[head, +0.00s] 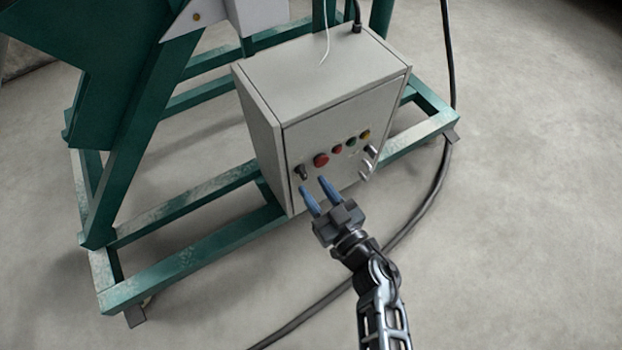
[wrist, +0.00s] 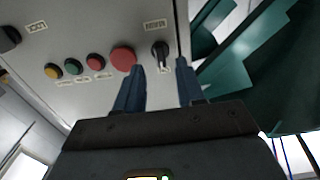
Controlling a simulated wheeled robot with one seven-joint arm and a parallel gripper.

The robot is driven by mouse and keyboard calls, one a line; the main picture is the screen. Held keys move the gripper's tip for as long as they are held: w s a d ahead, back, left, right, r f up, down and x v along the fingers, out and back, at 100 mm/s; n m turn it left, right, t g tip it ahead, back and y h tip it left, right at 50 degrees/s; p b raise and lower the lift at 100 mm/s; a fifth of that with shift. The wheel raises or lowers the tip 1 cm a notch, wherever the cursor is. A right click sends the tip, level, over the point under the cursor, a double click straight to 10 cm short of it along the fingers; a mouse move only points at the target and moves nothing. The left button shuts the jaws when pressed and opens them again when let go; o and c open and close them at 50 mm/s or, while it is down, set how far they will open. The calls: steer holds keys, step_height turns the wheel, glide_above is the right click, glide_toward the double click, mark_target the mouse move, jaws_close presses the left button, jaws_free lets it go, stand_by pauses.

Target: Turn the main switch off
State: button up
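A grey control box (head: 345,105) has a row of controls on its front face. A black rotary knob (head: 301,171), seemingly the main switch, sits at the row's left end in the head view. In the wrist view the knob (wrist: 159,54) has a pale mark and a small label above it, too blurred to read surely. My gripper (head: 313,184) is open and empty, with blue fingers pointing at the panel just below and right of the knob. In the wrist view the gripper (wrist: 160,65) has one finger either side of the knob, with no clear contact.
A red button (head: 321,160) is close to the knob, with smaller coloured buttons beyond it. A green steel frame (head: 190,210) surrounds the box. A black cable (head: 405,232) crosses the open concrete floor.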

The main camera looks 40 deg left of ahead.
mark_target(305, 176)
steer(key=shift+b+x, duration=0.6)
steer(key=shift+x, duration=1.4)
steer(key=shift+c, duration=0.4)
jaws_close()
